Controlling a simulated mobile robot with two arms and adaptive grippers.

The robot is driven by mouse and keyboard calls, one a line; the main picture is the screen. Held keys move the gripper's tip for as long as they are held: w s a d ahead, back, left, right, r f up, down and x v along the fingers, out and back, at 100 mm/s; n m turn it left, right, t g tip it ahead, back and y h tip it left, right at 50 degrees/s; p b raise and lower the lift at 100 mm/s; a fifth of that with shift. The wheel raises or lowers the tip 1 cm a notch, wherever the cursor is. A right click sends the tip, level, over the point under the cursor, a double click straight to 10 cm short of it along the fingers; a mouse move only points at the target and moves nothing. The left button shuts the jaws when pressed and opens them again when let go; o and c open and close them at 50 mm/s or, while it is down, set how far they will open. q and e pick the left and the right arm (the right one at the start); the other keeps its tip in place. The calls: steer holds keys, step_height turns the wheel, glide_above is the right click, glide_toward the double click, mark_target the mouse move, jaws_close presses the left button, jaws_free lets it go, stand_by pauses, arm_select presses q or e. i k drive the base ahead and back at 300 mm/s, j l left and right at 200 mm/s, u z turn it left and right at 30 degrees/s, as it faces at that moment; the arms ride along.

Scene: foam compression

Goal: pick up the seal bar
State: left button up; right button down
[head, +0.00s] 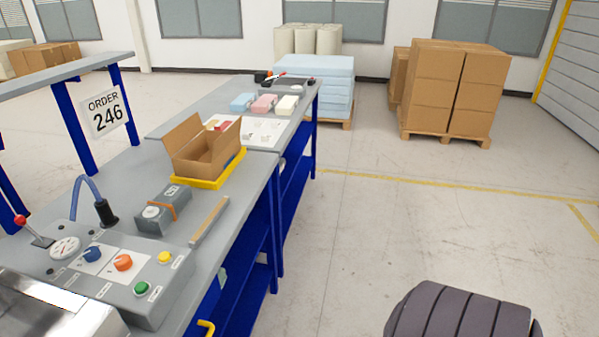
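A long thin bar with a tan strip along a grey body, which looks like the seal bar (209,221), lies flat on the grey workbench (232,217). It lies near the bench's right edge, between the control panel (110,268) and the open cardboard box (205,150). A grey block-shaped device (150,221) with an orange band sits just left of the bar, apart from it. Neither of my grippers shows in the head view. Nothing is seen touching the bar.
The control panel has coloured knobs, buttons and a red-tipped lever (20,221). A blue hose (88,183) rises behind it. The box stands in a yellow tray (208,184). Coloured foam blocks (264,104) lie farther back.

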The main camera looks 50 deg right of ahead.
mark_target(207, 226)
steer(key=z, duration=1)
steer(key=u, duration=1.55)
steer(key=z, duration=1.55)
steer(key=i+l, duration=0.1)
steer(key=l, duration=0.1)
